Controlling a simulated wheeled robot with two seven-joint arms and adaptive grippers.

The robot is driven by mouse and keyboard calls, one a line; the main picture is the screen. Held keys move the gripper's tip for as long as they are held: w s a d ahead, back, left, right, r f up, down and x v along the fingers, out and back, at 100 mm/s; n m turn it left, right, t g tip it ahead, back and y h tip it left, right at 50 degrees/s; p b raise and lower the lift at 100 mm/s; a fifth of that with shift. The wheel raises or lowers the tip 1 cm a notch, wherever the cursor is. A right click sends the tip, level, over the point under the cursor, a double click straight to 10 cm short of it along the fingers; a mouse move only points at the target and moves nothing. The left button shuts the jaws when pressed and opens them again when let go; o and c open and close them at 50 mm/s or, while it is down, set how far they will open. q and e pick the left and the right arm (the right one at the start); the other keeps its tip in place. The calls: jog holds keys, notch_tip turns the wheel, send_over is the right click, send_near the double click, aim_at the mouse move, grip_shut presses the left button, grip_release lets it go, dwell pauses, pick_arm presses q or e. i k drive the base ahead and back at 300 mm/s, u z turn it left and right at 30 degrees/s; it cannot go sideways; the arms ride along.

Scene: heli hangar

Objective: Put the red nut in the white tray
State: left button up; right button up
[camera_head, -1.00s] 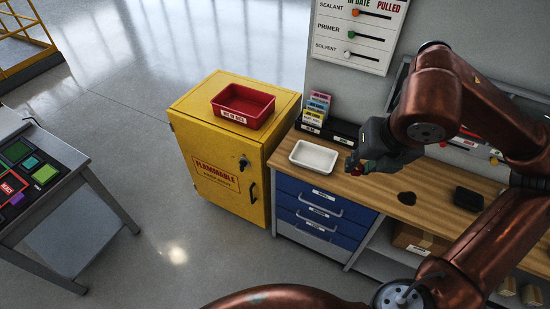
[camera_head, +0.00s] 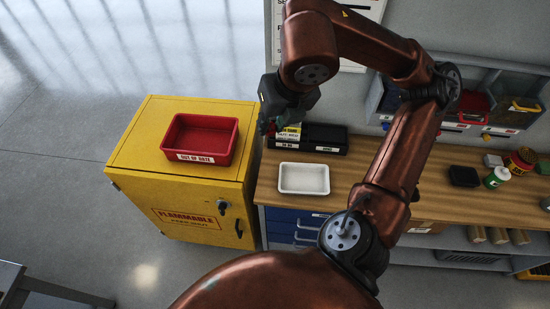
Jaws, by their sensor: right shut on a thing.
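The white tray (camera_head: 304,178) lies empty on the wooden workbench, near its left end. My right gripper (camera_head: 267,127) is up and to the left of the tray in the picture, by the gap between the yellow cabinet and the bench. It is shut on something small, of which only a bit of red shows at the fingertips. This fits the red nut, but its shape is mostly hidden. My left gripper is out of view.
A red bin (camera_head: 201,138) labelled OUT OF DATE stands on the yellow cabinet (camera_head: 187,188). Black holders (camera_head: 325,138) stand behind the tray. A black dish (camera_head: 463,176) and a green-and-white bottle (camera_head: 497,177) are farther right on the workbench (camera_head: 350,172).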

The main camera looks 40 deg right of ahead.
aim_at(304, 181)
jog(key=i, duration=1.4)
jog(key=z, duration=1.9)
